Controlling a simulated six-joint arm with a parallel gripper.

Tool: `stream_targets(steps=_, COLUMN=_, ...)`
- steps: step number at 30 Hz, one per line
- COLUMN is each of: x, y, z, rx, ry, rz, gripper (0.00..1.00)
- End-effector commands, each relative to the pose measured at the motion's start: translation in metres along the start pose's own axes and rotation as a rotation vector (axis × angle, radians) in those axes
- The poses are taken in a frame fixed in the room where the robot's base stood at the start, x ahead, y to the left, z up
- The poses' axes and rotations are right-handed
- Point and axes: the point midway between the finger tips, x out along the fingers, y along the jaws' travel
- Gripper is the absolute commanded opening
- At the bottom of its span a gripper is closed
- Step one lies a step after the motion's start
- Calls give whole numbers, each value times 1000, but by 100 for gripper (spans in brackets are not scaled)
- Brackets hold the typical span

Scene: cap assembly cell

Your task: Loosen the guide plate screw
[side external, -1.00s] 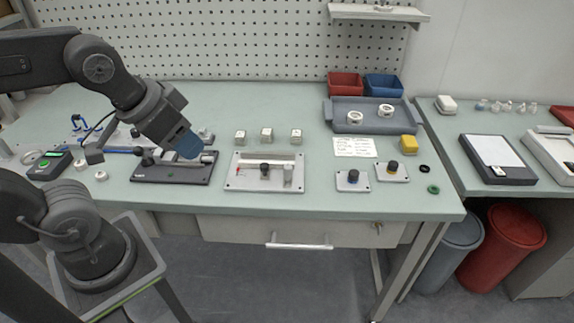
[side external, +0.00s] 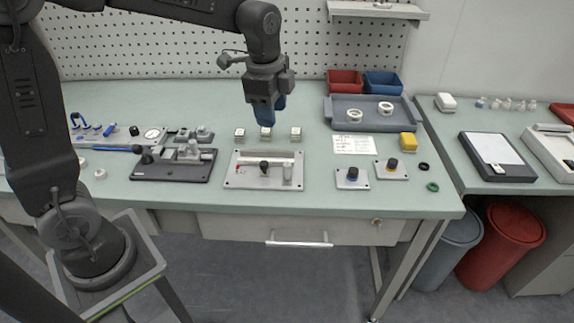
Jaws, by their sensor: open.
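A silver plate fixture (side external: 240,181) lies in the middle of the green bench, with a raised rail along its back. A black knob (side external: 264,167) stands on it near the middle, a small red part is to its left, and a pale block is to its right. The knob looks like the guide plate screw, but its thread is too small to see. My gripper (side external: 266,113) points down with blue fingertips, open and empty, above the bench behind the plate. It appears apart from the knob and hides part of the middle white-topped block (side external: 266,133).
White-topped blocks (side external: 239,134) (side external: 295,134) stand behind the plate. A dark fixture (side external: 171,172) is at left. Two small knob plates (side external: 351,178) (side external: 391,169), a yellow block (side external: 408,140) and a grey tray (side external: 337,117) are at right. Bench in front is clear.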

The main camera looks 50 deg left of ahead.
Motion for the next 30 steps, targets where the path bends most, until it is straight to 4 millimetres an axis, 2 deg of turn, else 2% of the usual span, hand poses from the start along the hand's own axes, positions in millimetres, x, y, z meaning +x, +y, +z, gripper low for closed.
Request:
stream_targets(steps=1, x=13, y=-11, z=-5, rx=66, ry=-14, rz=29, gripper=50)
stream_targets(steps=3, x=25, y=-22, z=-10, rx=149, ry=-22, rz=54, gripper=50)
stream_targets(steps=9, x=45, y=-35, z=-16, rx=271, ry=-32, rz=94, gripper=50)
stream_targets(steps=13, x=54, y=-35, z=-16, rx=282, ry=-32, rz=97, gripper=50)
stream_targets(steps=16, x=68, y=-33, z=-15, rx=281, ry=-33, rz=99, gripper=50)
stream_targets(steps=30, x=159, y=-25, z=-11, rx=279, ry=-33, rz=98, gripper=50)
